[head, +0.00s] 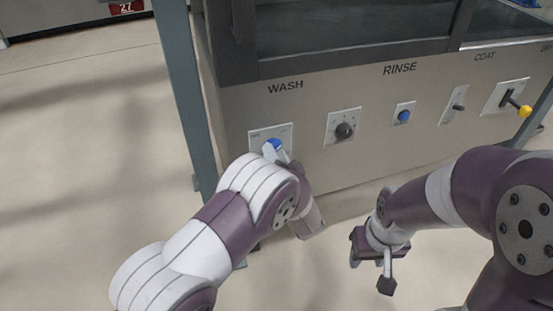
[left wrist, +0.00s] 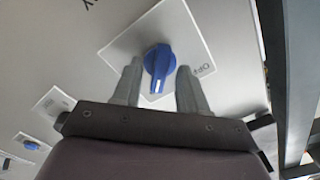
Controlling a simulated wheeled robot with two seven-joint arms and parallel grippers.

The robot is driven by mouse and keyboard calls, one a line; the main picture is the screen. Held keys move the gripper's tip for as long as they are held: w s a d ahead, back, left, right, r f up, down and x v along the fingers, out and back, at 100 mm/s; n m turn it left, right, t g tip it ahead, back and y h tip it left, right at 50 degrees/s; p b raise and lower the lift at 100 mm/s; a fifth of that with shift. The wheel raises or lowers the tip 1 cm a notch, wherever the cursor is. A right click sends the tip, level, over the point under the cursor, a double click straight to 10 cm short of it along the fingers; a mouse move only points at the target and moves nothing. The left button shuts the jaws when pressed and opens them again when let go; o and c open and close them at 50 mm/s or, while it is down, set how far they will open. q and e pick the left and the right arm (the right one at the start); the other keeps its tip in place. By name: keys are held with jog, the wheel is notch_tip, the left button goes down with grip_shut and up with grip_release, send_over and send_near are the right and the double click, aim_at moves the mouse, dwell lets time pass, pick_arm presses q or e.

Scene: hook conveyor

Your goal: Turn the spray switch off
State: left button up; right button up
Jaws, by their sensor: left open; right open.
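A blue rotary knob (head: 272,145) sits on a white plate under the WASH label on the machine's front panel. In the left wrist view the knob (left wrist: 158,65) shows a small white mark at its lower end, and "OFF" is printed on the plate (left wrist: 180,27) to its right. My left gripper (left wrist: 159,70) is open, with one finger on each side of the knob and a visible gap on both sides. In the head view my left gripper (head: 281,153) partly covers the knob and plate. My right gripper (head: 371,272) is open and empty, low in front of the panel.
To the right on the panel are a dark round knob (head: 345,131), a blue button (head: 404,116) under RINSE, a small toggle (head: 458,105) and a yellow-tipped lever (head: 524,111). A grey frame post (head: 180,90) stands left of the panel. Floor at the left is clear.

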pick_arm(q)
grip_shut()
jog(key=shift+n, duration=0.3)
jog(key=n, duration=1.7)
jog(key=shift+n, duration=0.3)
dwell(0.4)
